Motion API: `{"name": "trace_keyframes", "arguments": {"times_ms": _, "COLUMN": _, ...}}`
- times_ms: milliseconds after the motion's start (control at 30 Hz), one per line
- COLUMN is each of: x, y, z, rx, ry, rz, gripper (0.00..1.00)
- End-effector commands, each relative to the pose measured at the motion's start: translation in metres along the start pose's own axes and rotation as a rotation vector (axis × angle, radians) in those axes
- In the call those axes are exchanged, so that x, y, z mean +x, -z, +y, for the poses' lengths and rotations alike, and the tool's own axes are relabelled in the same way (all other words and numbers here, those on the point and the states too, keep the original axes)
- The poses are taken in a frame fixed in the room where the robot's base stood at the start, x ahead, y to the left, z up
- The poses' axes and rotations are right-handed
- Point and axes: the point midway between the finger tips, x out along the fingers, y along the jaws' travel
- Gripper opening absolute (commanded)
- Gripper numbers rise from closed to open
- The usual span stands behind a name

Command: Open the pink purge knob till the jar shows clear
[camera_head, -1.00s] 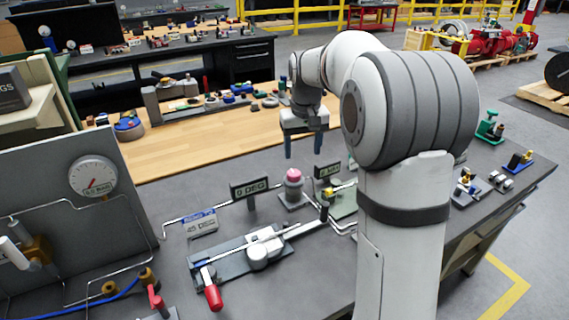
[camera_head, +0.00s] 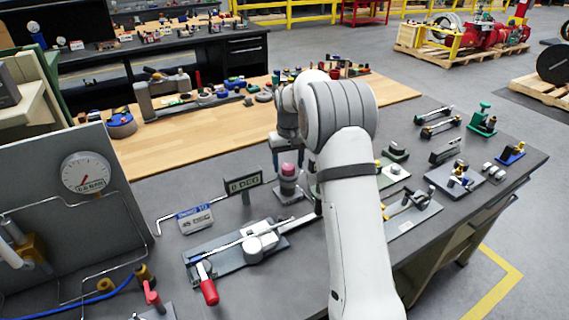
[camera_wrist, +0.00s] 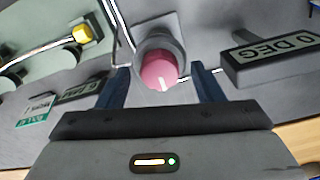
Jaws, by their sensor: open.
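The pink purge knob (camera_head: 289,170) sits on top of a grey cylinder on a small square plate on the bench. In the wrist view the knob (camera_wrist: 160,70) shows a white pointer mark on its top, between and just beyond the fingertips. My gripper (camera_head: 288,158) is open above and around the knob, pointing down. In the wrist view its two dark blue fingers (camera_wrist: 160,76) stand apart with a gap on each side of the knob. I cannot tell how low the fingertips reach. I cannot make out the jar.
The 0 DEG sign (camera_head: 243,184) stands just left of the knob and shows close to my right finger in the wrist view. A red-handled lever assembly (camera_head: 240,248) lies in front. A gauge (camera_head: 86,173) is on the left panel. A yellow-capped fitting (camera_wrist: 83,33) is upper left.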

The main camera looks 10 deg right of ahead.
Motion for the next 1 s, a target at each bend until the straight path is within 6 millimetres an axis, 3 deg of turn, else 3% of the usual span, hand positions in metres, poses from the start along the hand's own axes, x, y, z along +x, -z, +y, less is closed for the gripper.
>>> {"name": "trace_keyframes", "arguments": {"times_ms": 367, "x": 0.009, "y": 0.000, "z": 0.001, "rx": 0.001, "ry": 0.000, "rz": 0.001, "gripper": 0.61}}
{"name": "trace_keyframes", "arguments": {"times_ms": 900, "x": 0.008, "y": 0.000, "z": 0.001, "rx": 0.002, "ry": 0.000, "rz": 0.002, "gripper": 0.17}}
{"name": "trace_keyframes", "arguments": {"times_ms": 933, "x": 0.008, "y": 0.002, "z": -0.022, "rx": -0.006, "ry": 0.000, "rz": 0.002, "gripper": 0.16}}
{"name": "trace_keyframes", "arguments": {"times_ms": 967, "x": 0.008, "y": 0.001, "z": -0.013, "rx": 0.000, "ry": 0.001, "rz": 0.002, "gripper": 0.23}}
{"name": "trace_keyframes", "arguments": {"times_ms": 1000, "x": 0.008, "y": 0.001, "z": -0.008, "rx": 0.003, "ry": 0.002, "rz": 0.002, "gripper": 0.23}}
